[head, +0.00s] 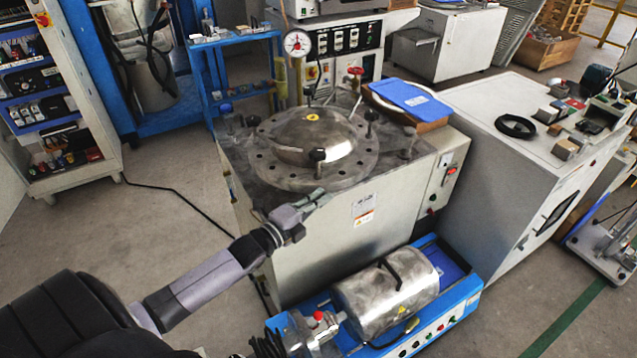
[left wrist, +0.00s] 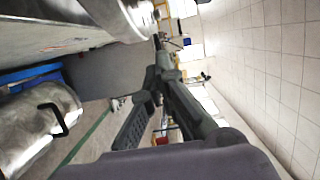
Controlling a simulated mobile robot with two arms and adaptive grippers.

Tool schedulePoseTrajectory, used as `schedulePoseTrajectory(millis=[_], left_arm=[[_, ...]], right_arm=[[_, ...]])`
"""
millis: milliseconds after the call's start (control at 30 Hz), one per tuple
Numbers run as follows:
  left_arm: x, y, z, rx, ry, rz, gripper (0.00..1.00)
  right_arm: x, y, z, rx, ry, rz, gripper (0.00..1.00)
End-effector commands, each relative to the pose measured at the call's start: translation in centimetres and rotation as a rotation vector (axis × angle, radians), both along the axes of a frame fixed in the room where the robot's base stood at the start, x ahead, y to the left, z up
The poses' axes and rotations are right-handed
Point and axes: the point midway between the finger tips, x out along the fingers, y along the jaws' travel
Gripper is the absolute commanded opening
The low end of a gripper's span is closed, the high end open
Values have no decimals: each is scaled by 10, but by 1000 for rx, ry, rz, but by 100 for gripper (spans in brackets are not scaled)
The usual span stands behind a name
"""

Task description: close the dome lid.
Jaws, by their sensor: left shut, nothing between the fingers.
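The steel dome lid (head: 310,132) is on top of the grey cabinet (head: 330,245) in the head view. It looks low over the round bolted flange (head: 268,172); I cannot tell whether a small gap is left under its rim. A black knob (head: 317,156) stands at its front edge. My left gripper (head: 322,196) is shut and empty, in front of the flange near the cabinet's top front edge, apart from the lid. In the left wrist view a metal rim (left wrist: 118,18) shows at the top left. My right gripper is not in view.
A steel cylinder (head: 388,292) on a blue base (head: 452,308) stands low in front of the cabinet. A pressure gauge (head: 297,43) and a red valve handle (head: 355,71) rise behind the lid. A blue clipboard (head: 412,98) lies at the back right.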

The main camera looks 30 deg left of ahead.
Motion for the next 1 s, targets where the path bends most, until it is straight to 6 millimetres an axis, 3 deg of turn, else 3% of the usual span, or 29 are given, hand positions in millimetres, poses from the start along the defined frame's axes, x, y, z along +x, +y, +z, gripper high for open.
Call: schedulePoseTrajectory(millis=[167, 333, 533, 867, 1000], left_arm=[[34, -7, 1, -1, -2, 0, 0], [43, 20, 0, 3, 1, 1, 0], [47, 30, 0, 0, 0, 0, 0], [47, 31, 0, -1, 1, 1, 0], [36, 56, -4, -1, 6, 29, 0]], right_arm=[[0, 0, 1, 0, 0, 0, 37], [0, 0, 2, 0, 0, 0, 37], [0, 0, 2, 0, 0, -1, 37], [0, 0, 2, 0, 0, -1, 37], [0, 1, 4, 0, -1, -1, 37]])
